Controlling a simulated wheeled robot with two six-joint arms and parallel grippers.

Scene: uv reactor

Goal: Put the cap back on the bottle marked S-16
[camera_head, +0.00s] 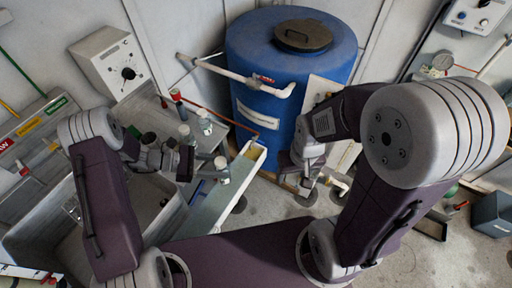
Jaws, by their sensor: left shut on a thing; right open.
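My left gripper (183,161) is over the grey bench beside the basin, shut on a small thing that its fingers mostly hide. I cannot tell what that thing is. Small bottles stand near it: one with a pale top (205,120), one with a dark top (183,132), and one with a whitish top (221,168) just right of the gripper. Their markings are too small to read, so I cannot tell which is S-16. No loose cap can be made out. My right gripper (306,182) is open, pointing down in front of the blue tank, away from the bottles.
A large blue tank (258,70) with a white pipe (240,77) stands behind the bench. A grey basin (150,205) lies below my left arm. A control box (122,68) is at the back left.

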